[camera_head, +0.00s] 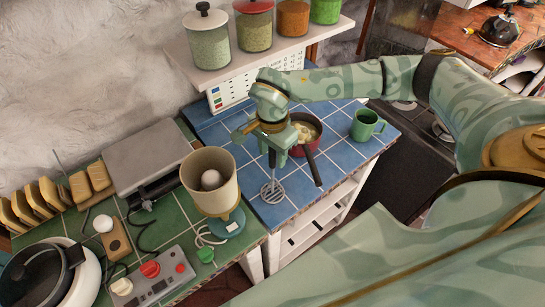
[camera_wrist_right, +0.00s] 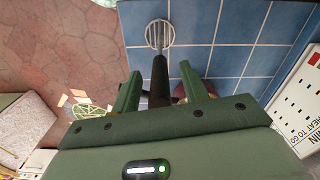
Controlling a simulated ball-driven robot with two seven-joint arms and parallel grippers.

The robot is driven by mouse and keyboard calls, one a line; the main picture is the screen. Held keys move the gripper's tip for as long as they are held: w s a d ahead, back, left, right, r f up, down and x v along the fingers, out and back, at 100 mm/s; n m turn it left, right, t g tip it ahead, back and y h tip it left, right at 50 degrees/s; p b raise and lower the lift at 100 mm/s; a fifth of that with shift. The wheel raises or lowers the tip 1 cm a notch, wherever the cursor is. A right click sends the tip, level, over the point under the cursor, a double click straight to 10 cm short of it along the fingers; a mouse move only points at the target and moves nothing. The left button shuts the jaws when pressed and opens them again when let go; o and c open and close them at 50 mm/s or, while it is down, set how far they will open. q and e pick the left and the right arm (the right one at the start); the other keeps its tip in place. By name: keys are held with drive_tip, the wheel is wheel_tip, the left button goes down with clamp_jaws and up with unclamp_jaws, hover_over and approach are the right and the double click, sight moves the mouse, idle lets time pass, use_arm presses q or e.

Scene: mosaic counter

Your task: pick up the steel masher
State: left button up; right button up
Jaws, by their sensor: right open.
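The steel masher (camera_head: 272,190) has a round slotted steel head and a dark handle, and shows at the front of the blue tiled counter. My right gripper (camera_head: 274,146) is over the handle end and hides part of it. In the right wrist view, the masher (camera_wrist_right: 160,34) points away from me, with its dark handle running between the two green fingers of my right gripper (camera_wrist_right: 159,72). The fingers are open, with a gap visible on both sides of the handle. My left gripper is not in view.
A dark red saucepan (camera_head: 299,127) with food stands just right of the gripper, its black handle toward the front. A green mug (camera_head: 366,125) is farther right. A beige-cupped appliance (camera_head: 208,186) stands close on the left. A shelf with jars (camera_head: 208,45) is behind.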

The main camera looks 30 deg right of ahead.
clamp_jaws()
drive_tip(key=shift+r, duration=0.4)
drive_tip(key=s+d+r+b, duration=0.1)
drive_tip(key=s+d+r, duration=0.1)
drive_tip(key=s+r, duration=0.4)
drive_tip(key=s+d+r+b, duration=0.1)
drive_tip(key=s+d+r, duration=0.1)
drive_tip(key=s+r, duration=0.4)
drive_tip(key=shift+s+d, duration=0.35)
drive_tip(key=shift+s, duration=0.25)
drive_tip(key=shift+r, duration=0.1)
